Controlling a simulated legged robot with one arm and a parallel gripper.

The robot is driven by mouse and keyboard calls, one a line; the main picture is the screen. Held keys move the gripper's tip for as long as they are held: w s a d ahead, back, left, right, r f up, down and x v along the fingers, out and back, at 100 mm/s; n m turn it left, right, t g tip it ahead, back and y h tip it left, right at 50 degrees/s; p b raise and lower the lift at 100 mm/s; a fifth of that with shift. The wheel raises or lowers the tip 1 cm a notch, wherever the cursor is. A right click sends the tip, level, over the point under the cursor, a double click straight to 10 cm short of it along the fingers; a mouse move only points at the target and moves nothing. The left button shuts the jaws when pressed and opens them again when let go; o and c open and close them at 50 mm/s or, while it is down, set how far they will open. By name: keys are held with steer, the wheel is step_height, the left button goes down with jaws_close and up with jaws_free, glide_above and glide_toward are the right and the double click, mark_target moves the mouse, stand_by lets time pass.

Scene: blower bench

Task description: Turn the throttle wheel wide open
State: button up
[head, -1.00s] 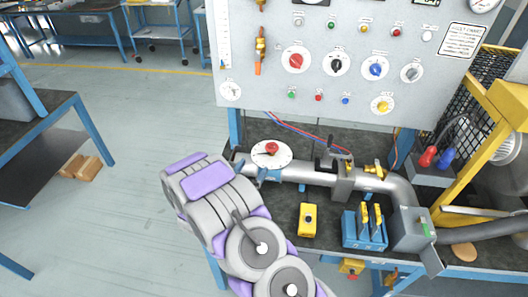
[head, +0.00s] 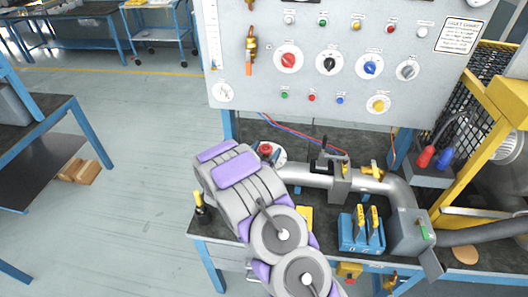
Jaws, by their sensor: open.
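A red knob (head: 266,149) on a round white dial (head: 281,156) sits at the left end of the silver pipe on the bench. It looks like the throttle wheel, but I cannot read its label or setting. My grey and purple arm reaches up from the bottom and covers the left part of the dial. My gripper's jaws do not show; the arm's end links are in front of that area. I cannot tell whether anything touches the wheel.
A panel (head: 300,108) with knobs stands behind the silver pipe (head: 305,174). A black-handled clamp (head: 322,165) and a blue block (head: 350,235) with yellow levers are to the right. A yellow-topped black item (head: 201,207) is at the bench's left end.

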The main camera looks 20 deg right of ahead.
steer(key=shift+d, duration=0.25)
steer(key=shift+c, duration=0.3)
steer(key=shift+a+r, duration=0.1)
steer(key=shift+a, duration=1.05)
steer(key=c, duration=0.4)
steer(key=shift+c, duration=1)
steer(key=shift+d, duration=0.5)
steer(key=c, duration=0.4)
steer(key=shift+a, duration=0.1)
